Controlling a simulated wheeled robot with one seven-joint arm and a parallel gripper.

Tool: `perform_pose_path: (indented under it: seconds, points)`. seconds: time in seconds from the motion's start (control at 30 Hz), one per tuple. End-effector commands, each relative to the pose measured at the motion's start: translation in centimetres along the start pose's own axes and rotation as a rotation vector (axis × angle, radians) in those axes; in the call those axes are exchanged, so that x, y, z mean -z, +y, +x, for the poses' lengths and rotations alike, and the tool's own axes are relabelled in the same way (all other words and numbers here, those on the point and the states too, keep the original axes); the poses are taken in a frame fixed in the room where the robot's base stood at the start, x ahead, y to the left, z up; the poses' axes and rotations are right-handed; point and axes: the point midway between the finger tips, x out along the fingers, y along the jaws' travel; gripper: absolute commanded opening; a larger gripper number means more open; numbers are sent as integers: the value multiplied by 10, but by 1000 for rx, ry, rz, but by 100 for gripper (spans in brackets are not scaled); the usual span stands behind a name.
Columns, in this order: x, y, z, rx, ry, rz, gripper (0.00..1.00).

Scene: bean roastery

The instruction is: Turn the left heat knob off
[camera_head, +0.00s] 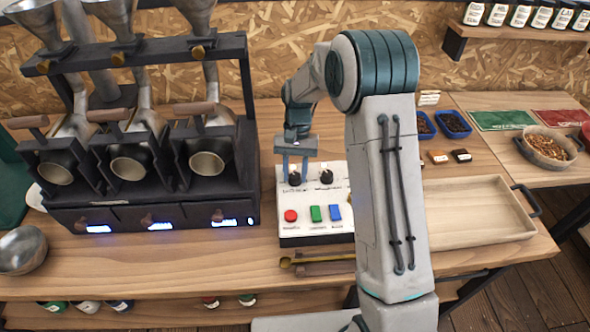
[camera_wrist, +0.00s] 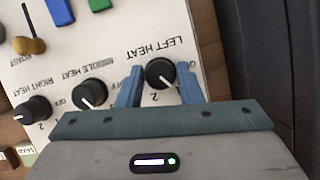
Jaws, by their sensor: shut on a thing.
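The left heat knob (camera_wrist: 160,73) is a round black knob with a white pointer line on the white control panel (camera_wrist: 117,52). In the wrist view it sits between the two blue fingers of my gripper (camera_wrist: 158,84), which are shut on it. The pointer seems to slant toward the lower right of that view; the nearby scale marks are partly covered by the fingers. In the head view my gripper (camera_head: 294,168) points down over the knob (camera_head: 294,179) at the panel's back left.
The middle heat knob (camera_wrist: 90,93) and right heat knob (camera_wrist: 33,110) lie in a row beside it. A brass-coloured lever (camera_wrist: 28,45) and red (camera_head: 291,215), green (camera_head: 315,213) and blue (camera_head: 335,212) buttons share the panel. The black roaster (camera_head: 150,160) stands close left; a wooden tray (camera_head: 475,210) lies right.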

Motion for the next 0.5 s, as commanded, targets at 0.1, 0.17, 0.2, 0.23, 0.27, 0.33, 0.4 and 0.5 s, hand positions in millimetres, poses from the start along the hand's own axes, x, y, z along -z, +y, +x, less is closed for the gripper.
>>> perform_pose_path:
  seconds: [0.1,0.17,0.2,0.23,0.27,0.33,0.4,0.5]
  points:
    - [0,-2,-1,-42,2,-103,10]
    - [0,-2,-1,-64,2,-156,10]
    - [0,-2,-1,-79,2,-191,10]
    - [0,-2,-1,-90,3,-217,10]
    - [0,-3,0,-100,3,-244,10]
    - [0,-3,0,-126,3,-304,10]
    - [0,-3,0,-152,4,-366,10]
    - [0,-4,0,-188,4,-454,10]
